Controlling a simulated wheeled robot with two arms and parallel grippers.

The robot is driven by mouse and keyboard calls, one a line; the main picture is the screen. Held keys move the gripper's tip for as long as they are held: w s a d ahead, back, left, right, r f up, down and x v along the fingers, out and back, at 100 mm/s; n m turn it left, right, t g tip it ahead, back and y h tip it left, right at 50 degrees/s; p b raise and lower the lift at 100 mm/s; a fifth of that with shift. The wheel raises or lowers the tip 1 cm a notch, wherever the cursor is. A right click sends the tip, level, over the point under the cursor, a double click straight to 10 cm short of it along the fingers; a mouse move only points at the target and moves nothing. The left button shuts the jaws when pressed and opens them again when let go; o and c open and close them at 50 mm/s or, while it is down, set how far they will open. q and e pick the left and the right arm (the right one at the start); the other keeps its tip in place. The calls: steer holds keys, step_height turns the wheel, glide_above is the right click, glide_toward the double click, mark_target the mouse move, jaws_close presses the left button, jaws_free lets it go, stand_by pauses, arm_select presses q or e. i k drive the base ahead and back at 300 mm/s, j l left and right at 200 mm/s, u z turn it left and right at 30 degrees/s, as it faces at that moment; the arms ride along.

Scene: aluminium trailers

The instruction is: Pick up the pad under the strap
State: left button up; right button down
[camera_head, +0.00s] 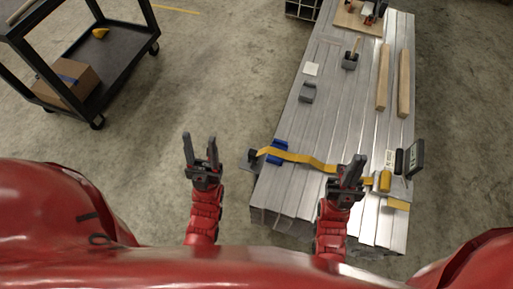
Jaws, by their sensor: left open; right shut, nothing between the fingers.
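A yellow strap (310,160) runs across the near end of the aluminium stack (313,127). A blue pad (278,151) sits at the stack's left edge, with the strap passing over it. My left gripper (201,148) is open and empty, over the floor to the left of the pad and apart from it. My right gripper (352,165) is shut and empty, above the stack near the strap's right half, and it hides part of the strap there.
A dark device (414,158) stands at the stack's right edge. Grey blocks (308,92), (351,60) and wooden bars (384,78) lie farther back. A black cart (115,70) with a cardboard box (70,82) stands at left. The floor between cart and stack is clear.

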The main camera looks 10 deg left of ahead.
mark_target(283, 145)
steer(key=k+l+u, duration=0.15)
steer(key=u, duration=0.25)
steer(key=k+l+u, duration=0.15)
steer(key=u, duration=0.2)
steer(key=l, duration=0.1)
